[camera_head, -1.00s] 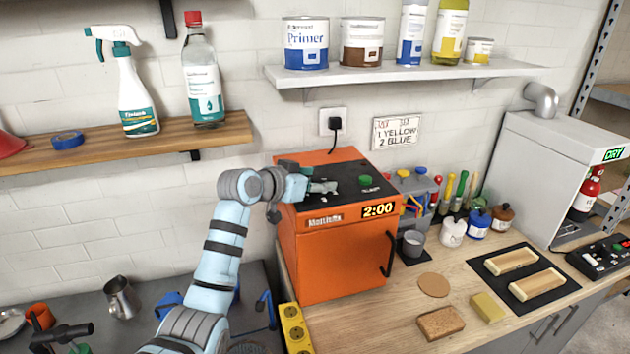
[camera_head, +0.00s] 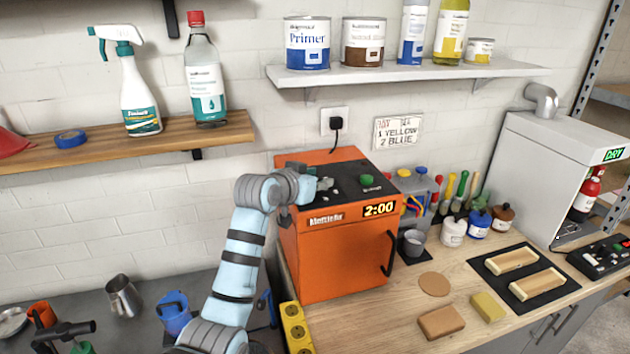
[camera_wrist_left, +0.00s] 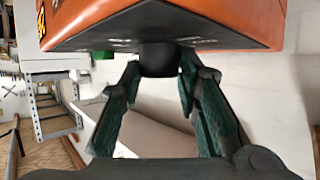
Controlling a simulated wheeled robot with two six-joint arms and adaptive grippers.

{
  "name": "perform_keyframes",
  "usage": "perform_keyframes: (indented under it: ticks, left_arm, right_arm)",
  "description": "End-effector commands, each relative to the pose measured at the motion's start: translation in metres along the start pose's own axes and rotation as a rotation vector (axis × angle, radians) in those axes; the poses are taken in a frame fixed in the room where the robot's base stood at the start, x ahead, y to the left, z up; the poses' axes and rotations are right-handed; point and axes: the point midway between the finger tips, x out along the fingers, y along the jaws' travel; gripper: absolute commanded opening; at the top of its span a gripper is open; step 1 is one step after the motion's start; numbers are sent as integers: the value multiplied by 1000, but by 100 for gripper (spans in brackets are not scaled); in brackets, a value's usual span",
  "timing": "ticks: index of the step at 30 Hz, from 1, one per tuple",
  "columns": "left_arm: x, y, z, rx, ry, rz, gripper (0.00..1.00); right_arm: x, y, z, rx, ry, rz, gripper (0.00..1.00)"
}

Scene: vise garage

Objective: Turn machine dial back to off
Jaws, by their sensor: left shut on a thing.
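The orange machine (camera_head: 338,255) stands on the wooden bench with a black top panel and a display reading 2:00. My left gripper (camera_head: 326,184) is over the left part of that panel. In the left wrist view, my left gripper (camera_wrist_left: 160,70) has its two green-padded fingers on either side of a dark round dial (camera_wrist_left: 158,58), shut on it. In the head view the gripper largely hides the dial, and I cannot read its setting. A green knob (camera_head: 367,180) sits on the panel right of the gripper. My right gripper is not in view.
A wall shelf with cans (camera_head: 400,75) hangs above the machine. A wooden shelf (camera_head: 130,140) with bottles is at the left. A yellow power strip (camera_head: 296,328) lies by the machine's front left. Jars and brushes stand right of it.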

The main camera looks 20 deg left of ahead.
Motion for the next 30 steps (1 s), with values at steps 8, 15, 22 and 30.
perform_keyframes:
  ticks: [8, 15, 22, 30]
  left_arm:
    - [1, 6, 1, -97, -2, -219, 2]
    - [3, 9, 1, -182, -4, -430, 2]
    - [5, 11, 1, -261, -3, -633, 2]
    - [6, 11, 0, -341, -1, -832, 2]
  right_arm:
    - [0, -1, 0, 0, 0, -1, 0]
    - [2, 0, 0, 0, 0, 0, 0]
    - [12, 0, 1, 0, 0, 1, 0]
    - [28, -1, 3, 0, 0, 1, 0]
